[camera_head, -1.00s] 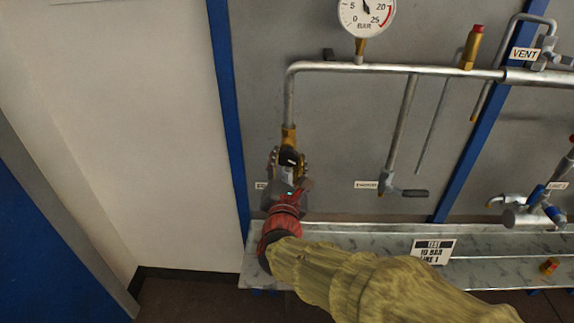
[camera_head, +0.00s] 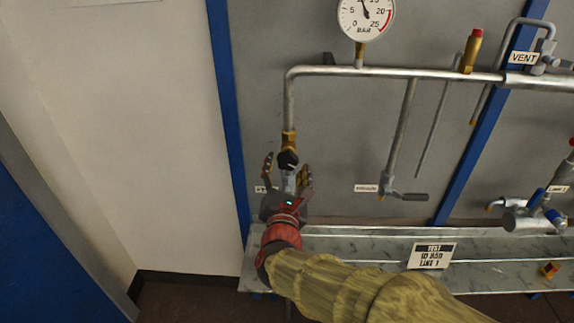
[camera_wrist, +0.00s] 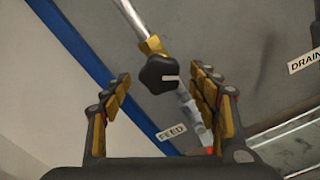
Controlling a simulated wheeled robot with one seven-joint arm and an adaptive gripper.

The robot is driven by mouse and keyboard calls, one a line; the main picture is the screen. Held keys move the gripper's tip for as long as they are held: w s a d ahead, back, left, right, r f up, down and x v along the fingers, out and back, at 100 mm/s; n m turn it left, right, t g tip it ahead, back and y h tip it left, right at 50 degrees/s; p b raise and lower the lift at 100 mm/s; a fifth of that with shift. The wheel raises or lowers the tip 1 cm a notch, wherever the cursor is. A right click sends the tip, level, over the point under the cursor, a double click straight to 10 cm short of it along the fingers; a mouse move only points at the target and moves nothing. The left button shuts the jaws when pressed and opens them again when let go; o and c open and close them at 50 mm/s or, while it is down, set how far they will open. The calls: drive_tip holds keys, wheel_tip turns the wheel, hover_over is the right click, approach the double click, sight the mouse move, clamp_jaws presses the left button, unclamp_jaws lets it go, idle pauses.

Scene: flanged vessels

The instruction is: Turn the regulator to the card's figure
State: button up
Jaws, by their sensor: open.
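The regulator is a black knob (camera_head: 287,160) with a brass body (camera_head: 289,139) on the left vertical pipe. In the wrist view the knob (camera_wrist: 160,74) carries a pale mark and lies beyond the fingertips, between their lines. My gripper (camera_head: 287,168) is open, just below the knob, with a finger to each side; in the wrist view (camera_wrist: 163,85) nothing is between its pads. The card (camera_head: 432,255) stands on the shelf and reads TEST, 10 BAR, LINE 1. The pressure gauge (camera_head: 366,16) sits at the top; its needle points up, slightly left, and the figure there is cut off.
A FEED label (camera_wrist: 171,132) is below the knob. A lever valve (camera_head: 403,195) hangs to the right. Further right are a brass relief fitting (camera_head: 472,50), a VENT label (camera_head: 523,57) and blue-handled valves (camera_head: 540,205). A blue post (camera_head: 228,110) stands left of the pipe.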

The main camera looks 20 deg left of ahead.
drive_tip(key=v, duration=1)
drive_tip(key=shift+s, duration=0.3)
